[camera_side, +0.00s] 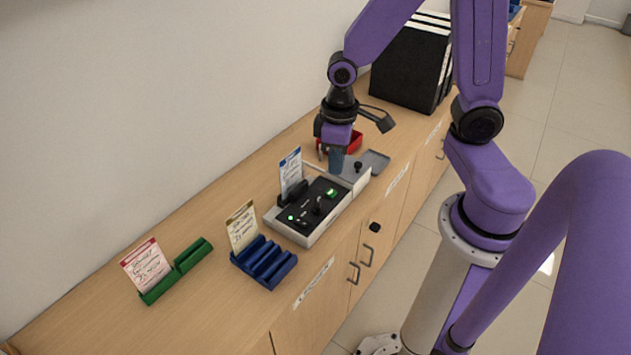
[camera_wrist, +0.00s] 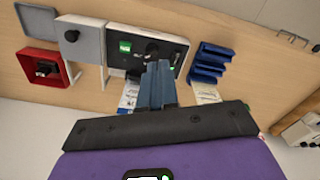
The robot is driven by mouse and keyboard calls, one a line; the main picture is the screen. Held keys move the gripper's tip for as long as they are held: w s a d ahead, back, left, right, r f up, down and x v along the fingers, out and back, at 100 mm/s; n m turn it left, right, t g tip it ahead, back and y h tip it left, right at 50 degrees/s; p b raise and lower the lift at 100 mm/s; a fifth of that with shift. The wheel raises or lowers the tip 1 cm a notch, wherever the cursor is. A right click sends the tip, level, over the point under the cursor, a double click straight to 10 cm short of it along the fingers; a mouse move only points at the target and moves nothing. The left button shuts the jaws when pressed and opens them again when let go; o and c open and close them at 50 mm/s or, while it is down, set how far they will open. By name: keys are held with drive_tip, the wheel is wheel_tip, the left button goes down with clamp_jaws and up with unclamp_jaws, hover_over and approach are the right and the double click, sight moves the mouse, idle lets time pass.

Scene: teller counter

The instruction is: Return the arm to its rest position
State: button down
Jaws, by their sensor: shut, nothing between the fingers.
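My purple arm reaches over the counter in the side view. My gripper (camera_side: 336,160) points down, with its blue-grey fingers together and nothing between them. It hangs above the far end of the black-and-grey control panel unit (camera_side: 331,222), near the red tray (camera_side: 354,142). In the wrist view the shut fingers (camera_wrist: 158,85) cover part of the panel (camera_wrist: 168,46). I cannot tell the exact height of the fingertips above the unit.
A blue card (camera_side: 291,169) stands at the panel. A blue rack (camera_side: 263,262) with a yellow card and a green holder (camera_side: 175,271) with a pink card stand nearer on the counter. Black binders (camera_side: 410,65) stand at the far end. The wall runs along the left.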

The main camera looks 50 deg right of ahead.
drive_tip(key=s+a+r+n, duration=0.1)
drive_tip(key=s+r+n, duration=0.3)
drive_tip(key=s, duration=0.3)
drive_tip(key=s+a+r+n, duration=0.2)
drive_tip(key=s+r+n, duration=0.2)
drive_tip(key=s, duration=0.3)
